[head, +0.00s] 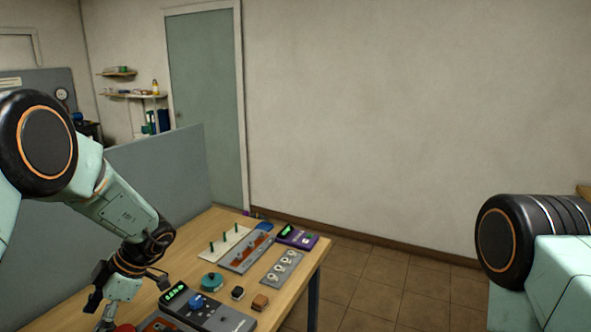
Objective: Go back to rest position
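My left arm comes in from the left and reaches down over the wooden table (301,284). My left gripper (104,322) is low at the bottom edge of the head view, near a red round part (125,328). Its fingertips are small and partly cut off, so I cannot tell whether it is open or shut or holds anything. Of my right arm only a dark joint and pale green links show at the right edge. My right gripper is out of view.
On the table are a grey device (228,321) with a green display, a teal round piece (212,281), small black (237,293) and brown (260,302) blocks, a pegged board (225,243) and a purple device (303,240). A grey partition (160,175) stands behind. Floor at right is clear.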

